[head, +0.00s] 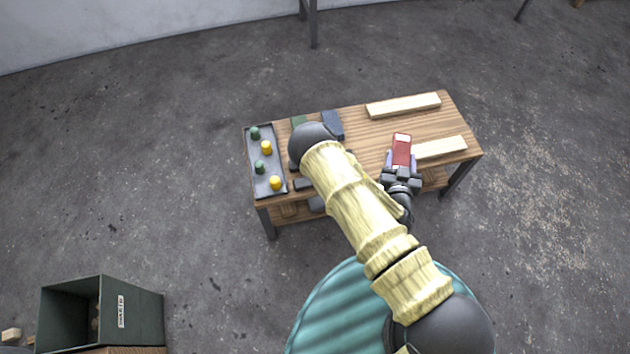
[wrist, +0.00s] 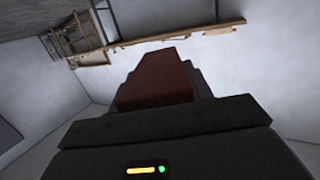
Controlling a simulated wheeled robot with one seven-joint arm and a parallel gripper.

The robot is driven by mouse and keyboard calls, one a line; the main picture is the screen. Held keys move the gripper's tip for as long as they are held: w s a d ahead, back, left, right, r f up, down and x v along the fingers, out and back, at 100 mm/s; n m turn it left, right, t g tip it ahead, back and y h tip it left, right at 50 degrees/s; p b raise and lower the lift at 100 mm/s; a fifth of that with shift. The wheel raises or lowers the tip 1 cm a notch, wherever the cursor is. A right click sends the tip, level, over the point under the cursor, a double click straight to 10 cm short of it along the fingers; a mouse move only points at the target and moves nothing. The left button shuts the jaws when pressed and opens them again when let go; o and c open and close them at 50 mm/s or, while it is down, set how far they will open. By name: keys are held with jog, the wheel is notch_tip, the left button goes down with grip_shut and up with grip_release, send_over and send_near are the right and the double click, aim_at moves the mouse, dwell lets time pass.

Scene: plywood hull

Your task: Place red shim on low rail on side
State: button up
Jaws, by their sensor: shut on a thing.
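The red shim (head: 402,149) is held in my gripper (head: 400,162), above the table near its right front part. In the wrist view the red shim (wrist: 158,80) sticks out beyond the dark jaws (wrist: 160,98), which are shut on it. One pale wooden rail (head: 440,147) lies near the front right of the table, just right of the shim in the head view. Another pale rail (head: 403,105) lies along the back right edge. Which rail is lower cannot be told from here. Whether the shim touches the near rail cannot be told.
A grey tray (head: 252,163) with green and yellow pegs sits at the left of the wooden table (head: 372,140). A dark blue block (head: 333,124) and a green block (head: 299,122) lie at the back, partly near my arm. A green bin (head: 130,312) stands on the floor, lower left.

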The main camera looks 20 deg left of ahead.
jog(key=a+f+n+g+y+b, duration=0.1)
jog(key=a+f+y+b, duration=0.1)
jog(key=a+f+b, duration=0.3)
jog(key=w+a+f+n+y+b, duration=0.1)
jog(key=a+f+b, duration=0.3)
jog(key=a+b, duration=0.7)
jog(key=w+a+f+n+g+y+b, duration=0.1)
jog(key=a+f+n+y+b, duration=0.2)
jog(key=a+f+b, duration=0.2)
jog(key=a+b, duration=0.3)
jog(key=a, duration=0.2)
jog(key=shift+w+a+f+g+y, duration=0.15)
jog(key=shift+w+f+g+y, duration=0.15)
jog(key=shift+y, duration=0.1)
jog(key=shift+f+b, duration=1.05)
jog(key=shift+f, duration=2.1)
jog(key=shift+f+b, duration=0.7)
jog(key=shift+f, duration=1.15)
jog(key=shift+f, duration=0.4)
